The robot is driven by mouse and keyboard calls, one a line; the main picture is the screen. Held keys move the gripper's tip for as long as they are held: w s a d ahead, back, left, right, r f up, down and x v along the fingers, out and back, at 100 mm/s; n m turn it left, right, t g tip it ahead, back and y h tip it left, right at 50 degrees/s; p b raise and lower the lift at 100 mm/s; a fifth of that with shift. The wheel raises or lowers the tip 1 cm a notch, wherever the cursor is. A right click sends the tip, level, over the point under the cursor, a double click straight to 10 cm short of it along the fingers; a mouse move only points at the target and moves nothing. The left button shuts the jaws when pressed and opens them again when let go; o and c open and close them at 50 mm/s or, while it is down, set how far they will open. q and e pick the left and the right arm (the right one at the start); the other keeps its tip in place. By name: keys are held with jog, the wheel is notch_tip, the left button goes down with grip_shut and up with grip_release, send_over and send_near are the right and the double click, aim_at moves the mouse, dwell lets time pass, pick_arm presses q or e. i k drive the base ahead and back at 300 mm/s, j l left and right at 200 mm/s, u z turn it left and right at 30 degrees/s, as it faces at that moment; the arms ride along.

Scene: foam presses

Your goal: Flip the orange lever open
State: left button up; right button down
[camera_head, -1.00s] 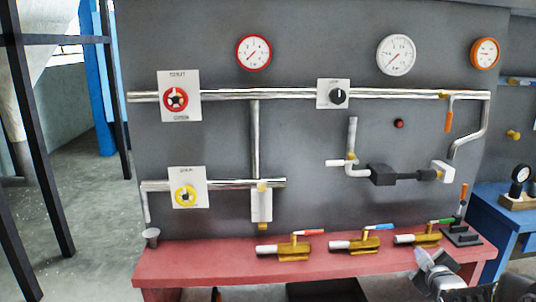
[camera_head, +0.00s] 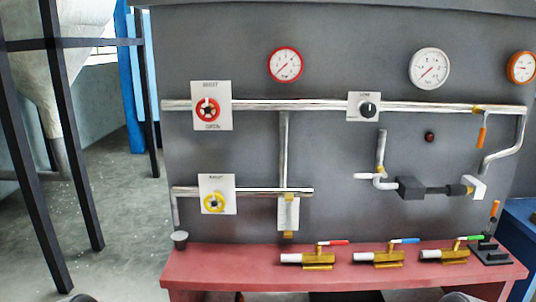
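An orange lever (camera_head: 482,138) hangs down from a brass fitting on the upper steel pipe, at the right of the grey panel. A second orange-handled lever (camera_head: 494,209) stands almost upright on a small black base at the right end of the red bench. No gripper touches either lever. Only small dark bits, which look like parts of my arms, show at the bottom edge, one at left and one right of centre. The fingers of both grippers are out of the picture.
Three brass valves with red (camera_head: 338,242), blue (camera_head: 405,240) and green (camera_head: 468,238) handles lie on the red bench (camera_head: 225,262). A small grey cup (camera_head: 180,240) stands at the bench's left end.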

aim_at(483, 131)
jog(key=i+l+z, duration=0.5)
jog(key=l+z, duration=0.2)
jog(key=i+l+z, duration=0.3)
jog(key=i+l, duration=0.05)
